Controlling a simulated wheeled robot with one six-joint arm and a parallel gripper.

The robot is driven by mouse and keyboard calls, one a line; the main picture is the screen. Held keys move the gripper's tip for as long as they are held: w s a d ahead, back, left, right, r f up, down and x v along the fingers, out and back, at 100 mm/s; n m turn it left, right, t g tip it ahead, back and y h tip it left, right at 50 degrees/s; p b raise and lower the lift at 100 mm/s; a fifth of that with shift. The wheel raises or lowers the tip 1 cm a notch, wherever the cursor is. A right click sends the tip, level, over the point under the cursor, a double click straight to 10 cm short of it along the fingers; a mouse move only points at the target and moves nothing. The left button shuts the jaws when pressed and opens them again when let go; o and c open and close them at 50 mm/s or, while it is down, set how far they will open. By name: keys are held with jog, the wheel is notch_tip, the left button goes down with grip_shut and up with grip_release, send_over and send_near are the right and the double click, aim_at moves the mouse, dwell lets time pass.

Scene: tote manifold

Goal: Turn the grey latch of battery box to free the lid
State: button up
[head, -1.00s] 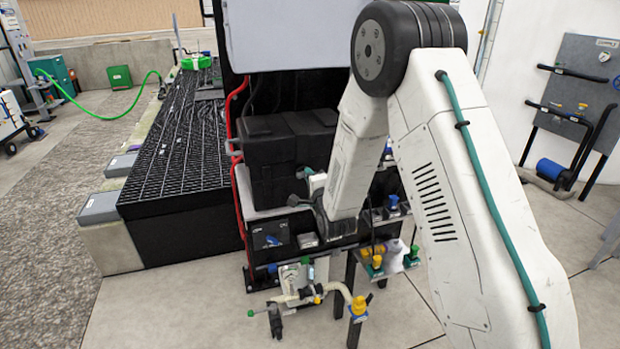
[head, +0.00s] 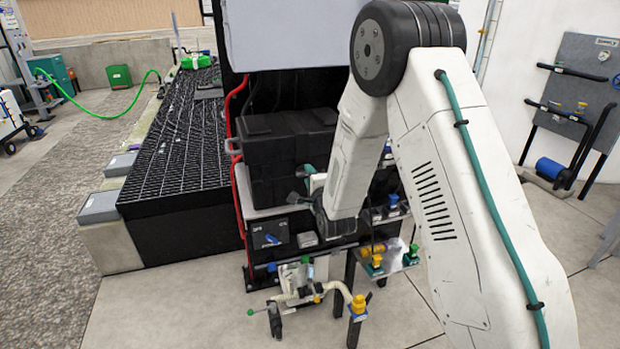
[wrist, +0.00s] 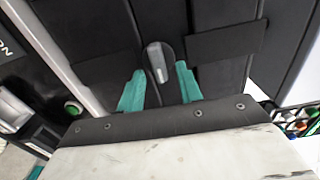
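The black battery box (head: 285,150) stands on a shelf of the dark machine, left of my forearm in the head view. Its black face (wrist: 225,75) fills much of the wrist view. The grey latch (wrist: 158,62) is a rounded knob with a lighter bar along it, roughly upright in the picture. My gripper (wrist: 160,84) is open, with one teal finger on each side of the latch's lower end. A gap shows beside each finger, and I see no clear contact. In the head view the gripper (head: 304,180) is small and partly hidden beside the box.
A red cable (head: 233,130) runs down left of the box. Below it are a small panel with a blue handle (head: 271,239) and piping with a yellow fitting (head: 358,304). A green round button (wrist: 73,108) lies left in the wrist view.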

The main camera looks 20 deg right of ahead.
jog(key=s, duration=0.7)
jog(key=shift+s, duration=0.4)
